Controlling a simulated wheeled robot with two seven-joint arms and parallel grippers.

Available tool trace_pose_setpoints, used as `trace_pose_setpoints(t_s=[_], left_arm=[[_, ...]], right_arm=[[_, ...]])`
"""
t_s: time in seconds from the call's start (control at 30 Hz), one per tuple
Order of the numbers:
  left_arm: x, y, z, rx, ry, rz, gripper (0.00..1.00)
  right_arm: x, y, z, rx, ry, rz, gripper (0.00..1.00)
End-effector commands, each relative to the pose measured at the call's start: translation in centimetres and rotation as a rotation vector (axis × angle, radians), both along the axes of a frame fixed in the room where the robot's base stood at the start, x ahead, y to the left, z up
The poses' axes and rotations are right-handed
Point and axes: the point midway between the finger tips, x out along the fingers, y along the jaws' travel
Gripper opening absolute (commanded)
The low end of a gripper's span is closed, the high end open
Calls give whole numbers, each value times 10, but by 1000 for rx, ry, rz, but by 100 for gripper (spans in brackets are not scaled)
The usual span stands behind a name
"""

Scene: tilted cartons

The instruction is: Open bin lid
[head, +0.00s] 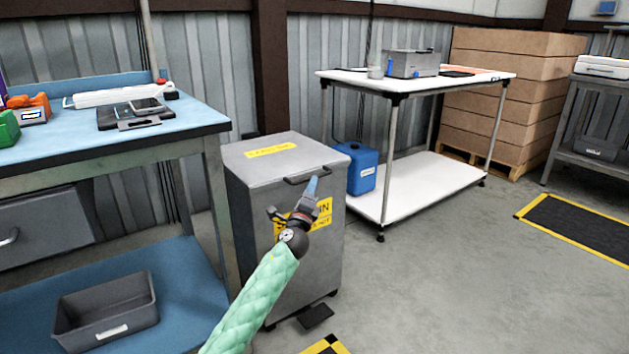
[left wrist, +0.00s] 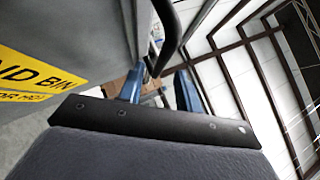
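The bin (head: 250,215) is a grey metal box on the floor with yellow labels on its lid and front. Its lid (head: 255,160) is closed and has a dark bar handle (head: 300,180) at the front edge. My left gripper (head: 312,187) is in front of the bin, with its blue fingertips at the handle. In the left wrist view, the two blue fingers of my left gripper (left wrist: 158,90) are apart, and the dark handle (left wrist: 168,35) shows just beyond and between them. I cannot tell whether it touches them. My right gripper is out of view.
A blue-topped workbench (head: 70,150) stands close on the bin's left. A blue canister (head: 360,170) and a white two-level table (head: 430,190) stand to its right. A dark pedal (head: 315,317) is at the bin's foot.

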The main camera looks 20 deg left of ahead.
Motion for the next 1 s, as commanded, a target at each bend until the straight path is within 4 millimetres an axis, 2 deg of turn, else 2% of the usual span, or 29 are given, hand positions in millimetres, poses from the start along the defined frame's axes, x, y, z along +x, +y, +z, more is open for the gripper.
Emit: trace_pose_setpoints(t_s=[0.1,0.33,0.5,0.8,1.0], left_arm=[[15,1,5,0,0,0,34],[36,2,15,-1,-1,0,34],[43,2,17,-1,1,0,34],[44,2,18,-1,1,0,34],[44,2,18,-1,1,0,0]], right_arm=[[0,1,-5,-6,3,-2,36],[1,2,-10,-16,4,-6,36],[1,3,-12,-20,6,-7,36],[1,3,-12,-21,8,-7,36],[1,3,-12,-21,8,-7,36]])
